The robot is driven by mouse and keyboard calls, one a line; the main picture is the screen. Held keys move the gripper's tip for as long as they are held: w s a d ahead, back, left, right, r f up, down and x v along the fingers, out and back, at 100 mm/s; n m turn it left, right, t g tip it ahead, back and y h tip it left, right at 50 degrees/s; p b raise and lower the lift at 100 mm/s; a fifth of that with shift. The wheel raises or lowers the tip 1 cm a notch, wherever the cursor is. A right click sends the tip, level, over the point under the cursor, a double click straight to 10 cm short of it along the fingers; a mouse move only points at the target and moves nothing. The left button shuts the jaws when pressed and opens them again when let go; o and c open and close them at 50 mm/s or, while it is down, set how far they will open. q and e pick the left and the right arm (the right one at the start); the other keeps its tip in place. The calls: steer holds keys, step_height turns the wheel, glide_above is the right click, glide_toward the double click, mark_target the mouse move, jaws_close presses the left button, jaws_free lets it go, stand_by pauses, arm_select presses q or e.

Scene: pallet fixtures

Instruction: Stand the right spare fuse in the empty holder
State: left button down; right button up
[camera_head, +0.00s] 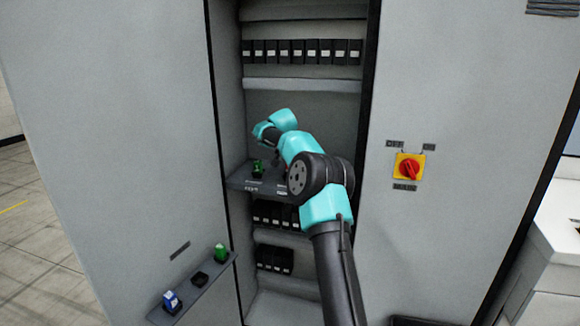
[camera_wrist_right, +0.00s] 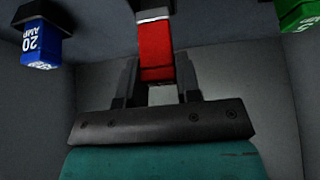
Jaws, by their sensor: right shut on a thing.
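My right gripper (camera_wrist_right: 158,68) is shut on a red fuse (camera_wrist_right: 155,45) in the wrist view, one finger on each side of it. The red fuse's far end meets or lies just in front of a black holder (camera_wrist_right: 152,5) with a white marking; I cannot tell whether it is seated. A blue fuse (camera_wrist_right: 41,44) marked 20 AMP sits in a holder to the left, and a green fuse (camera_wrist_right: 298,14) sits to the right. In the head view my right arm hides most of this row; a green fuse (camera_head: 257,167) shows on the cabinet shelf (camera_head: 238,182).
A ledge (camera_head: 213,284) on the left door carries a blue fuse (camera_head: 171,300), an empty black socket (camera_head: 200,279) and a green fuse (camera_head: 221,253). Cabinet walls enclose the arm closely. Black modules (camera_head: 300,52) line the upper shelf. A red main switch (camera_head: 409,168) is at right.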

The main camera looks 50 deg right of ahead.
steer(key=shift+f, duration=1.75)
steer(key=o, duration=1)
steer(key=v, duration=1.2)
steer(key=shift+r, duration=0.1)
